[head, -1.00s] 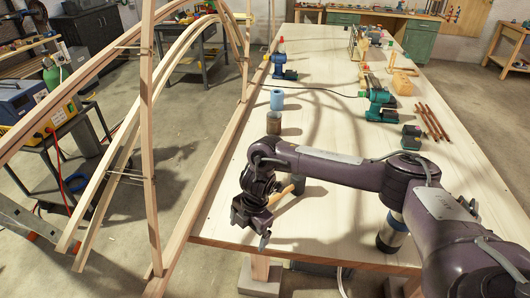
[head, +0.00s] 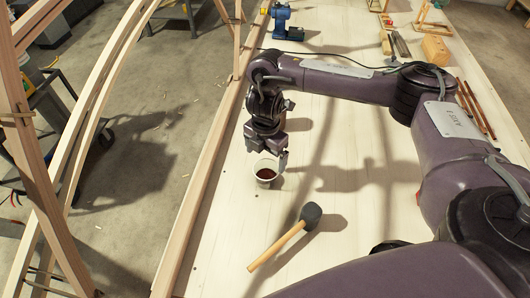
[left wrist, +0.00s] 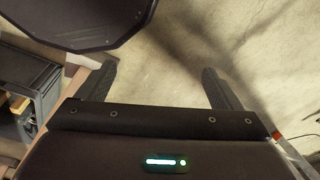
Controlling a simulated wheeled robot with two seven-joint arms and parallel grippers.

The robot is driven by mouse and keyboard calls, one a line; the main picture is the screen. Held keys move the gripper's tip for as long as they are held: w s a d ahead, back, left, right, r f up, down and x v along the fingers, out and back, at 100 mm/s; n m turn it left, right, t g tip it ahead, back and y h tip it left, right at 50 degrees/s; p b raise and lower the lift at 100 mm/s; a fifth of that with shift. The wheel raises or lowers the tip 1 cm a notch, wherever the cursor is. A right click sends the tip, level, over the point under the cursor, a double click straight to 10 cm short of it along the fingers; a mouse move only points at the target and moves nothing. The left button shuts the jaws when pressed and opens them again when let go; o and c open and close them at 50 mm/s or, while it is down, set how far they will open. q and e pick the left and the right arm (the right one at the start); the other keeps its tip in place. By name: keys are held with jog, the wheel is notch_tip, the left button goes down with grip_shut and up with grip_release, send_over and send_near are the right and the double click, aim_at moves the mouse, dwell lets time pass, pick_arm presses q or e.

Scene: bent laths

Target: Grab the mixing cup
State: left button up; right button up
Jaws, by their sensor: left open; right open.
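The mixing cup (head: 265,172) stands upright on the wooden bench, a pale cup with brown contents showing through its open top. My right gripper (head: 268,151) is open, pointing down right at the cup's rim. One finger shows at the rim's right side; whether the cup lies fully between the fingers I cannot tell. My left gripper (left wrist: 158,82) is open and empty in the left wrist view, over bare floor. It does not show in the head view.
A mallet (head: 300,226) lies on the bench in front of the cup. Bent wooden laths (head: 92,115) rise along the left. A blue tool (head: 283,22) stands behind my right arm.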

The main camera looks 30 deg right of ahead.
aim_at(266, 169)
notch_tip(266, 169, down, 8)
jog(key=shift+d+r+b, duration=0.1)
jog(key=shift+r+b, duration=0.15)
jog(key=shift+b, duration=0.75)
jog(key=shift+c, duration=1.4)
jog(key=c, duration=0.7)
pick_arm(q)
jog(key=shift+g, duration=0.3)
jog(key=s+f, duration=0.2)
jog(key=s, duration=0.1)
jog(key=shift+s+a+f, duration=0.15)
jog(key=shift+s+a, duration=0.1)
jog(key=shift+a, duration=0.15)
pick_arm(e)
jog(key=shift+c, duration=0.5)
jog(key=shift+r, duration=0.2)
